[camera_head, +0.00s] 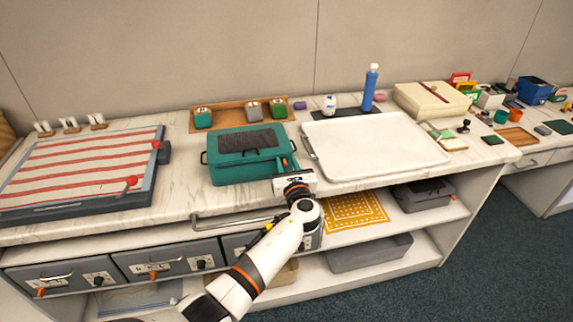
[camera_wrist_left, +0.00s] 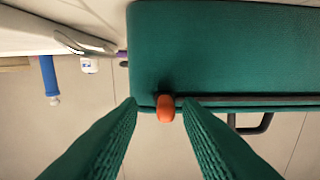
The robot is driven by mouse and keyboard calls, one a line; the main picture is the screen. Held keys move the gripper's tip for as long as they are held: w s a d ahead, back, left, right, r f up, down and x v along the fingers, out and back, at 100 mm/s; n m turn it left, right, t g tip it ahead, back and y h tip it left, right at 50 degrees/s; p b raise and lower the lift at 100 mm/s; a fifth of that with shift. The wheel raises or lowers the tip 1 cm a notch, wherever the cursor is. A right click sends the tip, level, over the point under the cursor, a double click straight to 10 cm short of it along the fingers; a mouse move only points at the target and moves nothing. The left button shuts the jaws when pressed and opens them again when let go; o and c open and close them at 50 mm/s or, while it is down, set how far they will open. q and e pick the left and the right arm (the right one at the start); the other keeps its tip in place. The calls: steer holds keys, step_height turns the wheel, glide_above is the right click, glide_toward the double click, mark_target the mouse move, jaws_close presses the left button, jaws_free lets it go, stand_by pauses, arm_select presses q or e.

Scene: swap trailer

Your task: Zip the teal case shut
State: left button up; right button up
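The teal case (camera_head: 232,172) lies on the marble-topped counter with its lid down; a dark panel (camera_head: 246,141) covers part of the top. In the left wrist view the case (camera_wrist_left: 220,45) fills the upper right. An orange zipper pull (camera_wrist_left: 165,108) sits on its edge, with a dark strip running right from it and a black handle (camera_wrist_left: 252,124) beyond. My left gripper (camera_head: 287,162) is at the case's right front corner. In the wrist view its green fingers (camera_wrist_left: 160,106) are apart, either side of the pull, with gaps showing. My right gripper is out of view.
A white tray (camera_head: 372,127) stands close right of the case. A red-striped board (camera_head: 70,185) lies to the left. Behind is a wooden rack (camera_head: 233,108) with small canisters; a blue bottle (camera_head: 370,88) stands right of it. Drawers and a rail (camera_head: 225,223) are below the counter edge.

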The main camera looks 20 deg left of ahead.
arm_select(q)
steer(key=v, duration=1.2)
steer(key=shift+f, duration=0.1)
